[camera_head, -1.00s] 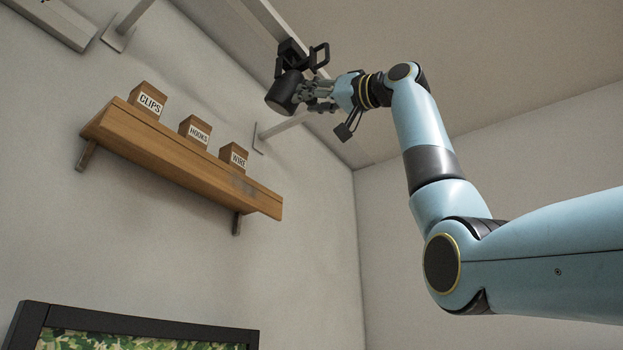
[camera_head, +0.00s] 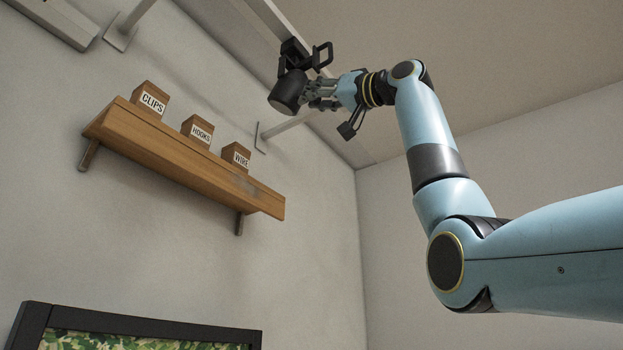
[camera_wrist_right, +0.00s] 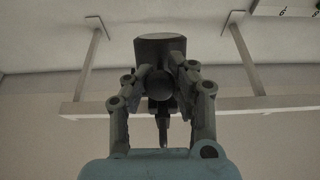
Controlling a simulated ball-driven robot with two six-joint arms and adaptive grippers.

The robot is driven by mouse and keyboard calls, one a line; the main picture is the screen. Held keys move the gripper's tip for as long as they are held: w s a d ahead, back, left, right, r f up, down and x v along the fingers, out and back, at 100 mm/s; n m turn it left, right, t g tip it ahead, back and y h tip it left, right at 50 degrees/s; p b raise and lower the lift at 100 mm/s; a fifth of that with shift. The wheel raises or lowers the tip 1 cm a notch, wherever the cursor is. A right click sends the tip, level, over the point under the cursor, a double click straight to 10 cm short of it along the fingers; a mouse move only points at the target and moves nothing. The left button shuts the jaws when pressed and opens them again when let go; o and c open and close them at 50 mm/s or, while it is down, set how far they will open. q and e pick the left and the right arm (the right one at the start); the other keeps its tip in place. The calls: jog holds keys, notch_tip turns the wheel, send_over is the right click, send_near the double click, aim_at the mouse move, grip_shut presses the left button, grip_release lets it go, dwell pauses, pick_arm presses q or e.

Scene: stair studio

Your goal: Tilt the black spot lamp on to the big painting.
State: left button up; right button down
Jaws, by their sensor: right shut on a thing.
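The black spot lamp (camera_head: 289,91) hangs from a rail near the ceiling, with its can tilted down to the left. It also shows in the right wrist view (camera_wrist_right: 160,46), between my fingers. My right gripper (camera_head: 313,97) is at the lamp's right side, shut on it; in the right wrist view my gripper's fingers (camera_wrist_right: 160,82) close around its narrower back part. The big painting (camera_head: 130,338), dark framed with green leafy patterns, shows only its upper part at the bottom left of the head view. My left gripper is not in view.
A wooden shelf (camera_head: 185,160) on the wall holds boxes marked clips (camera_head: 150,101), hooks (camera_head: 197,131) and wire (camera_head: 236,157). The pale rail (camera_head: 262,28) runs along the ceiling on wall brackets. The wall between shelf and painting is bare.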

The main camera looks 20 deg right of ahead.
jog(key=shift+s+d+r, duration=0.1)
jog(key=shift+s+r, duration=0.1)
jog(key=shift+r, duration=0.1)
jog(key=shift+s+d+r+p, duration=0.2)
jog(key=shift+r+p, duration=0.1)
jog(key=shift+r, duration=0.1)
jog(key=c, duration=1.7)
grip_release()
jog(key=o, duration=0.7)
jog(key=shift+s+d, duration=0.45)
jog(key=shift+s, duration=0.1)
jog(key=shift+c, duration=0.2)
jog(key=shift+w+a+f, duration=0.15)
jog(key=shift+w+a, duration=0.15)
jog(key=shift+w, duration=0.1)
jog(key=v, duration=1.2)
